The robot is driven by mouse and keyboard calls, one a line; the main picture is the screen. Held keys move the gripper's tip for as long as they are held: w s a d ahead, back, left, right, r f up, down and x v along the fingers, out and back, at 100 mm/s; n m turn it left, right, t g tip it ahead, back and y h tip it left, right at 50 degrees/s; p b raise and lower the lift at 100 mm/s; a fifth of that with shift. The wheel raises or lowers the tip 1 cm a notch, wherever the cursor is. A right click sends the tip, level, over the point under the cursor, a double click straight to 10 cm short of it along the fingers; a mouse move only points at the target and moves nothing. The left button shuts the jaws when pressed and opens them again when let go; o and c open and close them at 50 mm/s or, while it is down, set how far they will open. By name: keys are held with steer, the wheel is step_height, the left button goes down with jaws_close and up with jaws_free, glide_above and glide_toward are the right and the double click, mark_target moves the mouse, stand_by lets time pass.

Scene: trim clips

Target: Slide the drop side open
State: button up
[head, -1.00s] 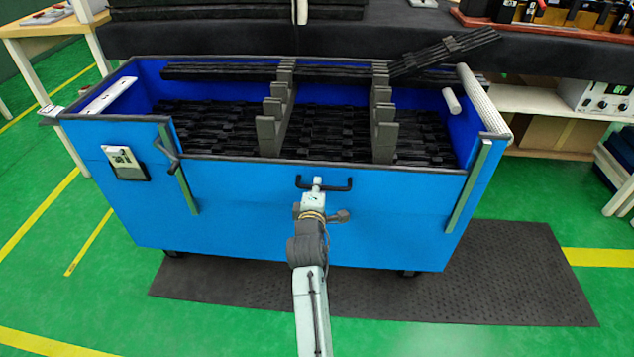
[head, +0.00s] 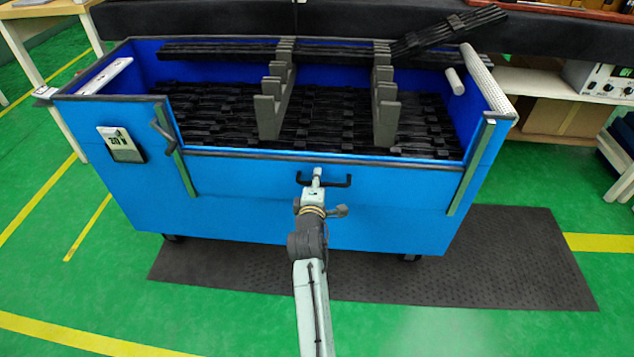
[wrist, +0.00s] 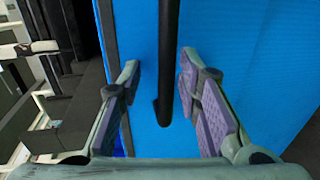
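The blue cart's drop side (head: 240,180) is the front panel. Its dark top rim sits below the tops of the end posts. A black bar handle (head: 340,182) is fixed on its upper middle. I see gaps beside the bar. A dark lever (head: 163,136) tilts at the panel's left end.
Black trim parts (head: 220,110) and grey slotted racks (head: 272,105) fill the cart. A dark mat (head: 500,250) lies under and right of it. A bench with a beige box (head: 555,115) stands behind right. The green floor in front is clear.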

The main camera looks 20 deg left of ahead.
steer(key=v, duration=1.2)
stand_by(0.3)
